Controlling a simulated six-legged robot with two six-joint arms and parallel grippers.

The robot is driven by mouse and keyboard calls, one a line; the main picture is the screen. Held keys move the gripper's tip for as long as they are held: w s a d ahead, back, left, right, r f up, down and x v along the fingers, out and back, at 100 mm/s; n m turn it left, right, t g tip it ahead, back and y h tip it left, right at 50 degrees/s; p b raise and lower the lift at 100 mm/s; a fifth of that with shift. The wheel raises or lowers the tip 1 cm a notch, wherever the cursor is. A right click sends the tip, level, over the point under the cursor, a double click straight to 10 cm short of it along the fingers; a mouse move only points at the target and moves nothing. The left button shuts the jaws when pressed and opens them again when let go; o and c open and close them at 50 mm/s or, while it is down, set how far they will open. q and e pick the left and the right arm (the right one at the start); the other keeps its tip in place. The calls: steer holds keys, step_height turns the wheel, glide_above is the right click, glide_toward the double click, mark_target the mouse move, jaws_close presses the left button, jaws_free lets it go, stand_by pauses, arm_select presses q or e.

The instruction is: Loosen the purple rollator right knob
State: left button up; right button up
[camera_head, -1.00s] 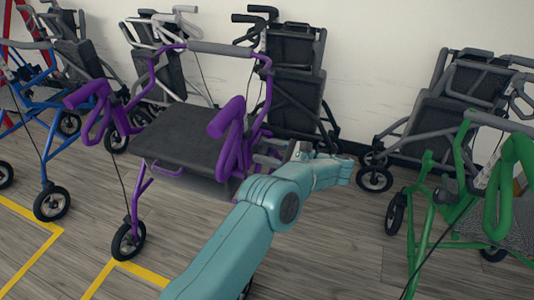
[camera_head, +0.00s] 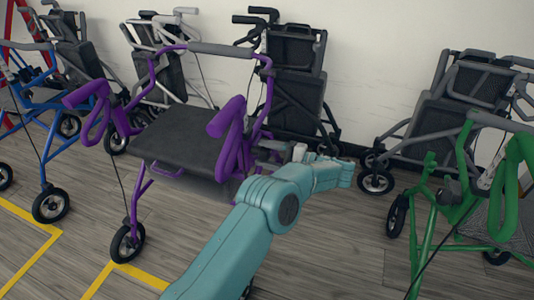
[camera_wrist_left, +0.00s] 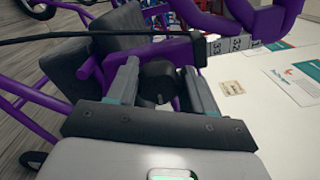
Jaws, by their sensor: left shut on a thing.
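The purple rollator (camera_head: 228,152) stands unfolded left of centre in the head view, with a dark seat and purple loop handles. My left gripper (camera_head: 262,149) reaches its right side from the right, just behind the near right handle loop. In the left wrist view, the two grey fingers of my left gripper (camera_wrist_left: 162,86) are shut on a black knob (camera_wrist_left: 157,82) beside the purple frame (camera_wrist_left: 172,52). The knob is hidden in the head view. My right gripper is not in view.
A green rollator (camera_head: 432,232) stands at the right and a blue one (camera_head: 62,150) at the left. Folded dark rollators (camera_head: 293,80) lean along the white wall behind. Floor between the purple and green rollators is open. A thin black cable (camera_wrist_left: 95,37) crosses the wrist view.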

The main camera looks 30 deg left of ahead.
arm_select(q)
steer(key=n, duration=0.3)
steer(key=shift+n, duration=0.4)
steer(key=n, duration=0.3)
steer(key=shift+f+n, duration=0.15)
steer(key=shift+n, duration=0.15)
steer(key=n, duration=0.4)
steer(key=shift+f+n+b, duration=0.15)
steer(key=shift+n+b, duration=0.15)
steer(key=shift+b, duration=0.1)
steer(key=shift+n, duration=1.7)
steer(key=o, duration=1)
steer(key=shift+a, duration=0.1)
steer(key=shift+c, duration=0.2)
steer(key=shift+w+d+b, duration=0.1)
steer(key=shift+d+b, duration=0.1)
steer(key=shift+b, duration=0.1)
